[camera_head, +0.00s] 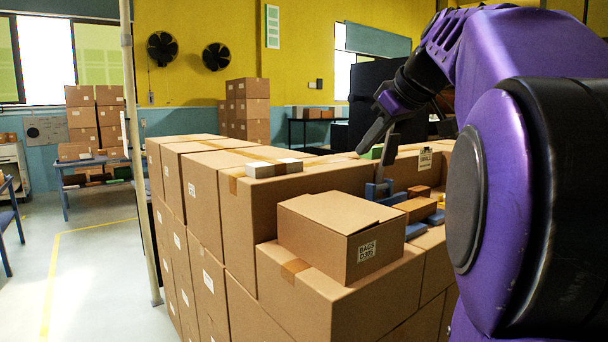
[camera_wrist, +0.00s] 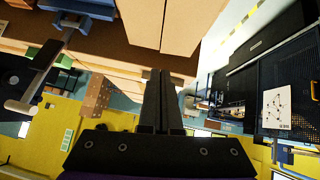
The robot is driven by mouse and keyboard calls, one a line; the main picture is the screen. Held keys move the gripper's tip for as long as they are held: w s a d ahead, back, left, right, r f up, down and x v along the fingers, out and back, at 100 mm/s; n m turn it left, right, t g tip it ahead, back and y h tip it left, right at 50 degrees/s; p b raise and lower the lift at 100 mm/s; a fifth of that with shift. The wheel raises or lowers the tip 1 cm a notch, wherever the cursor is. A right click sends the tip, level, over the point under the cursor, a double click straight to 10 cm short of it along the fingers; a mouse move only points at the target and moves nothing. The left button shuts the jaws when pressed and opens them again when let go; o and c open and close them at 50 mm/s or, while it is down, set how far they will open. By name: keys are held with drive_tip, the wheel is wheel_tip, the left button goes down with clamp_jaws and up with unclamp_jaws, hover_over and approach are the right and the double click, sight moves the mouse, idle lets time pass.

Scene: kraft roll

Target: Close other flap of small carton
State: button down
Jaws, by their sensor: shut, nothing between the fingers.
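The small carton (camera_head: 345,235) is a brown box with a printed label on its front right face. It sits on top of the nearer stacked boxes in the head view. Its top (camera_head: 338,210) looks mostly covered, with a thin dark line near the right corner; I cannot tell exactly how each flap lies. My gripper (camera_head: 388,150) is above and behind the carton, to its right, apart from it. In the wrist view my gripper (camera_wrist: 161,75) has its two dark fingers together with nothing between them. I cannot identify the small carton in the wrist view.
Large taped boxes (camera_head: 290,195) form the stack around the carton. White blocks (camera_head: 275,168) lie on the stack. Blue pieces and a small orange-brown box (camera_head: 415,208) lie right of the carton. A pale pole (camera_head: 138,150) stands left. Open floor (camera_head: 95,280) is at left.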

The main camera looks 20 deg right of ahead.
hover_over(332, 205)
drive_tip(key=s, duration=0.3)
drive_tip(key=f, duration=0.8)
drive_tip(key=shift+w+d+f, duration=0.15)
drive_tip(key=shift+d, duration=0.05)
wheel_tip(332, 205, down, 3)
drive_tip(key=shift+d+r, duration=0.15)
drive_tip(key=shift+r, duration=0.05)
drive_tip(key=shift+f, duration=0.6)
